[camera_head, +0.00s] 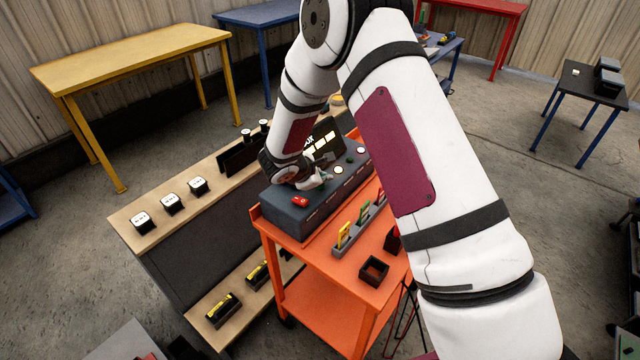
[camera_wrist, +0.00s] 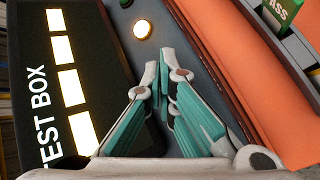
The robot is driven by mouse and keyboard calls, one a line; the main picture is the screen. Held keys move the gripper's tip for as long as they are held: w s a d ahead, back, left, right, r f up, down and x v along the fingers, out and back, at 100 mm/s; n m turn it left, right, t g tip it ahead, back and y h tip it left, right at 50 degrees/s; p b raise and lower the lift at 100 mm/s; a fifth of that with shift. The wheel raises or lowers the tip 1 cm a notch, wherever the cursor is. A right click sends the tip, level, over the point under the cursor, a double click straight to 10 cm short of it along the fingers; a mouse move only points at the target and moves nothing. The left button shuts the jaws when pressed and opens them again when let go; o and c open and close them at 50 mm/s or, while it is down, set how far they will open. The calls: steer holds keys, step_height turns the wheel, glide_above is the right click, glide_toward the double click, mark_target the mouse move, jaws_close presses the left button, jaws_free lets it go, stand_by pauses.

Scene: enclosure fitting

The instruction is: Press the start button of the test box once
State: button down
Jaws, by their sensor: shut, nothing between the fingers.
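The test box (camera_head: 322,203) is a long dark blue-grey case on an orange cart. Its upright black panel (camera_wrist: 88,75) reads "TEST BOX" and has several lit pale windows. A round glowing cream button or lamp (camera_wrist: 142,29) on the top face also shows in the head view (camera_head: 338,170). A red part (camera_head: 300,201) sits at the near end of the top. A green spot and a white round one lie farther along it. I cannot read which is the start button. My gripper (camera_wrist: 158,68) is shut and empty over the top face, its tips apart from the glowing one in the picture.
The orange cart (camera_head: 375,322) also holds a grey rack (camera_head: 350,240) with coloured tags and a small dark open box (camera_head: 374,270). A wooden-topped bench (camera_head: 125,225) with white-topped blocks stands left. My arm hides part of the cart's right side.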

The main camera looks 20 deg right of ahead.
steer(key=shift+f, duration=0.2)
steer(key=shift+r, duration=0.1)
stand_by(0.4)
steer(key=shift+r, duration=0.8)
steer(key=shift+r+p, duration=0.55)
steer(key=shift+r, duration=1.95)
